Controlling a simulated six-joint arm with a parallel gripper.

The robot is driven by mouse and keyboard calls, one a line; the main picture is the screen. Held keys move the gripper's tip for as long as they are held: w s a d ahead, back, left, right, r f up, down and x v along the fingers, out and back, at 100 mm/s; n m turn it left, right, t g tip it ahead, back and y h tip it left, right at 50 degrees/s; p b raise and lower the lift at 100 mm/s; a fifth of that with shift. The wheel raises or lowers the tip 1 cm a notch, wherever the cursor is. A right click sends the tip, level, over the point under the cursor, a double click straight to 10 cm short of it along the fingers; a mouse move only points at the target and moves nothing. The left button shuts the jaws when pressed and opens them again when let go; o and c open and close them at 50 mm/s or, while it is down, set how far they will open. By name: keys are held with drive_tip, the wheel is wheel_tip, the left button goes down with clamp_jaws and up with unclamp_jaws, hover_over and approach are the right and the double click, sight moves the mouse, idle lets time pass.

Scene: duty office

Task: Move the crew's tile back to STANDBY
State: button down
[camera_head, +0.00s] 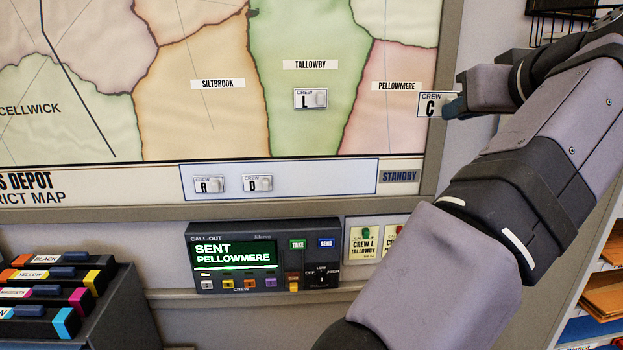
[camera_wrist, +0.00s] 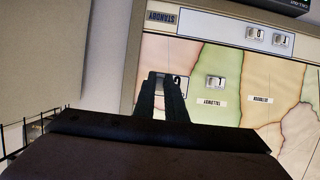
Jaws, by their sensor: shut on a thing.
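My gripper (camera_head: 455,106) is shut on the white crew C tile (camera_head: 430,104), which overlaps the map's right frame edge beside the PELLOWMERE label (camera_head: 397,86). In the wrist view, upside down, my fingers (camera_wrist: 163,95) partly cover the C tile (camera_wrist: 179,84), seen against the pink district. I cannot tell how far it is from the board. The STANDBY strip (camera_head: 320,178) lies along the map's bottom, with its STANDBY label (camera_head: 399,177) at the right end. Tiles R (camera_head: 208,185) and D (camera_head: 257,184) sit at its left; its right part is bare.
The crew L tile (camera_head: 310,99) sits on green TALLOWBY. Below the map, the call-out box (camera_head: 264,257) reads SENT PELLOWMERE. Cards (camera_head: 364,240) stand right of it; one reads CREW L TALLOWBY, another is partly hidden by my arm. Black cartridges (camera_head: 55,290) stand lower left.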

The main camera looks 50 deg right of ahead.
drive_tip(key=shift+w, duration=0.1)
drive_tip(key=w+a+f+n+t+y+b, duration=0.25)
drive_tip(key=w+a+b, duration=0.2)
drive_tip(key=w, duration=0.35)
drive_tip(key=w+a+f+n+t+y+b, duration=0.1)
drive_tip(key=w+a+f+n+y+b, duration=0.25)
drive_tip(key=w+a, duration=0.4)
drive_tip(key=w+a+f+n+y+b, duration=0.2)
drive_tip(key=w+a+f+b, duration=0.55)
drive_tip(key=w+f, duration=0.2)
wheel_tip(320, 180, down, 6)
drive_tip(key=r+m+h+b, duration=0.1)
drive_tip(key=m, duration=0.1)
drive_tip(key=s+d+m+g+h, duration=0.1)
drive_tip(key=d+m+h, duration=0.2)
drive_tip(key=d, duration=0.3)
drive_tip(key=s+d+f+m+g+h, duration=0.1)
drive_tip(key=s+d+m+g+h, duration=0.1)
drive_tip(key=d, duration=0.5)
drive_tip(key=shift+s+f+m+h, duration=0.2)
drive_tip(key=shift+m+h, duration=0.3)
drive_tip(key=shift+h, duration=0.5)
